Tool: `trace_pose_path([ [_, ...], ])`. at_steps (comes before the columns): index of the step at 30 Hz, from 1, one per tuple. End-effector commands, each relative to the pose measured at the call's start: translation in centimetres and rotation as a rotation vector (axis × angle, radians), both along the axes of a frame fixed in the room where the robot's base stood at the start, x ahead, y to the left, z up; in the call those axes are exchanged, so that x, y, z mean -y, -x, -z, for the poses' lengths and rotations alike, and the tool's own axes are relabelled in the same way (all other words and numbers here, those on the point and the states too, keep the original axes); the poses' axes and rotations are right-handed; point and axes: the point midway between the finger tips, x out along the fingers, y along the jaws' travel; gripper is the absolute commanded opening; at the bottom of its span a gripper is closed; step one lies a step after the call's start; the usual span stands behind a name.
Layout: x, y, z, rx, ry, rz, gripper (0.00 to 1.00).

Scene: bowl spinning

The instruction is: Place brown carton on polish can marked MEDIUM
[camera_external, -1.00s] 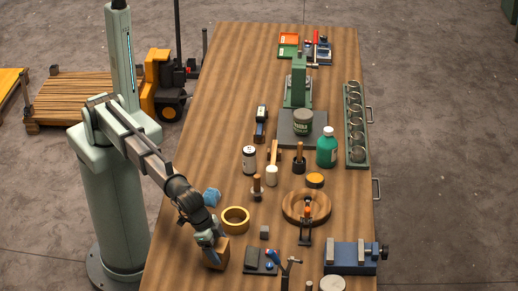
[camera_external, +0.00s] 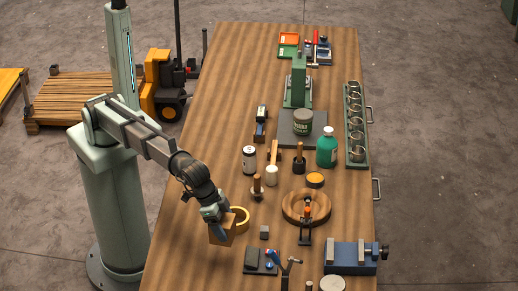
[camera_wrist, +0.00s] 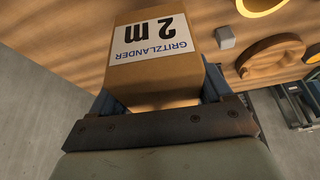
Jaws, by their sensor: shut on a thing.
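The brown carton (camera_external: 222,232) is held in my gripper (camera_external: 215,214), above the near left part of the bench. In the wrist view the carton (camera_wrist: 158,85) sits between the fingers; its white label reads "GRITZLANDER 2 m", upside down. A grey-green can (camera_external: 303,123) with a label stands on the dark base of the green press. Which can is marked MEDIUM is too small to read.
A yellow tape ring (camera_external: 240,220) lies close behind the carton. Mallets (camera_external: 271,175), a green bottle (camera_external: 326,148), a wooden bowl (camera_external: 290,205) and a small grey cube (camera_external: 264,232) stand on the bench (camera_external: 205,120). Its left side is mostly clear.

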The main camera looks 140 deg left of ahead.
Motion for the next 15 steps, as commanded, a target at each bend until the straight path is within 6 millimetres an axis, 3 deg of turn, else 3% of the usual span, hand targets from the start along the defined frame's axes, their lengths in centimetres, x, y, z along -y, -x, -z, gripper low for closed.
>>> trace_pose_path([
  [8,-10.7,0.2,-0.6,0.001,-0.001,-0.126,0.42],
  [15,-20.1,1.6,-1.6,0.000,0.000,-0.237,0.42],
])
